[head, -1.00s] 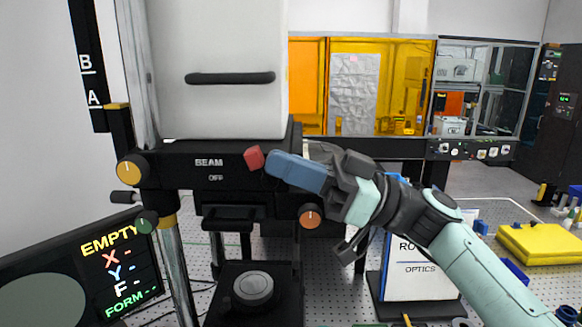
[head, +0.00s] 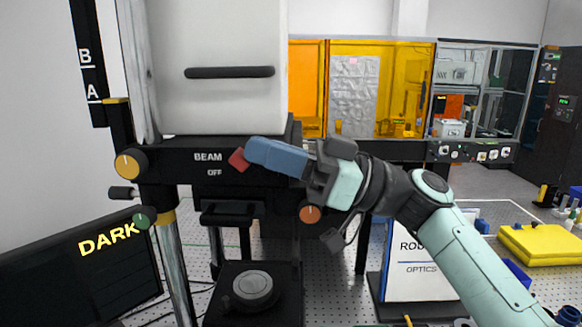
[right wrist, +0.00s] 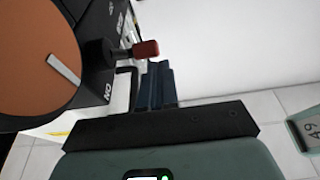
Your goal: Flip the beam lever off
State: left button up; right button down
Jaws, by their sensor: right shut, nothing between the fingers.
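The beam lever's red tip (head: 239,160) is beside the BEAM and OFF lettering on the black panel (head: 172,158). The lever's red end and dark stem also show in the right wrist view (right wrist: 146,49). My right gripper (head: 251,151) has its blue fingers shut and empty, just right of the red tip. The fingers seem to touch or nearly touch it; I cannot tell which. In the right wrist view the blue fingers (right wrist: 156,72) are just below the red end. The screen (head: 85,275) at lower left reads DARK. My left gripper is not in view.
An orange knob (head: 310,214) sits below my right gripper, and a yellow knob (head: 131,163) is at the panel's left. A black stage with a round grey mount (head: 255,285) stands below. A white sign (head: 408,265) stands to the right.

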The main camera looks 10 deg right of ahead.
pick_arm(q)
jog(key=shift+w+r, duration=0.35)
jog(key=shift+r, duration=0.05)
pick_arm(e)
jog(key=shift+w+a+h, duration=0.3)
jog(key=shift+a+h, duration=0.35)
jog(key=shift+h, duration=0.15)
pick_arm(q)
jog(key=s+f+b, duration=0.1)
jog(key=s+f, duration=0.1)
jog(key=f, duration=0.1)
jog(key=shift+b, duration=0.35)
pick_arm(e)
jog(key=v, duration=1.3)
jog(key=shift+d, duration=0.25)
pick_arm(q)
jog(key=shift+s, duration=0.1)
pick_arm(e)
jog(key=shift+w, duration=0.1)
